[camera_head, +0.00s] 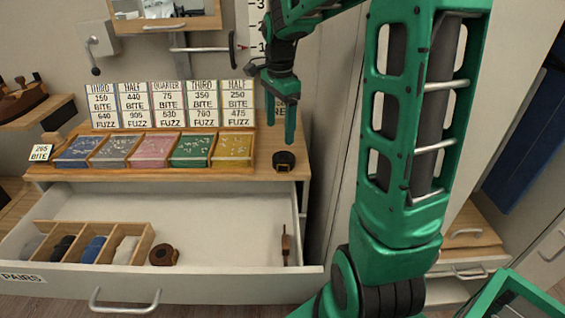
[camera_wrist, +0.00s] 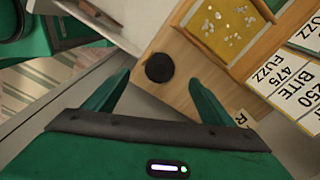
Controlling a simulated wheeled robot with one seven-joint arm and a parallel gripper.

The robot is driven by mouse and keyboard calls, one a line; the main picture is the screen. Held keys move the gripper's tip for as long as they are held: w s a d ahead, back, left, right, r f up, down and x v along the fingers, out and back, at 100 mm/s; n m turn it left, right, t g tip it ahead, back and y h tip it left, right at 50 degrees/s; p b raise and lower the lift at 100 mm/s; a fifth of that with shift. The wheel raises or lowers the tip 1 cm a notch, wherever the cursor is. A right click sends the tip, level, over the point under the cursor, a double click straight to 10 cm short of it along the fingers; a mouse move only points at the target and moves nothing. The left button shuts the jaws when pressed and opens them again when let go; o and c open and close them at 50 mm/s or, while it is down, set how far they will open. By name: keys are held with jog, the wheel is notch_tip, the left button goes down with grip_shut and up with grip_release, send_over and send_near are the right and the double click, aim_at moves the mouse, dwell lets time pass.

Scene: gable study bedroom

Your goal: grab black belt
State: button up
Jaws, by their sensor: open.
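The black belt (camera_head: 284,161) is a small dark coil on the right end of the wooden dresser top. In the wrist view the belt (camera_wrist: 160,67) shows as a round black coil, ahead of the space between my fingers. My gripper (camera_head: 282,128) is above the belt, pointing down, with nothing between its fingers. In the wrist view my gripper (camera_wrist: 160,87) has its two fingers spread wide, one on each side of the belt's line. I see no contact with the belt.
A row of colored compartments (camera_head: 152,151) with label cards stands left of the belt. Below, an open drawer (camera_head: 215,225) holds a divided wooden box (camera_head: 146,240) with rolled items, a brown coil (camera_head: 163,255) and a narrow brown object (camera_head: 286,243). A wall-mounted metal arm (camera_head: 200,49) is behind.

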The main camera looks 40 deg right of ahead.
jog(key=m, duration=0.1)
send_over(283, 157)
jog(key=f, duration=0.5)
jog(key=shift+w+a+f, duration=0.1)
jog(key=shift+a+f, duration=0.1)
jog(key=shift+f, duration=0.05)
jog(key=shift+d+f, duration=0.15)
jog(key=shift+f, duration=1.2)
jog(key=shift+d+f, duration=0.1)
jog(key=shift+f, duration=1.25)
jog(key=c, duration=1.3)
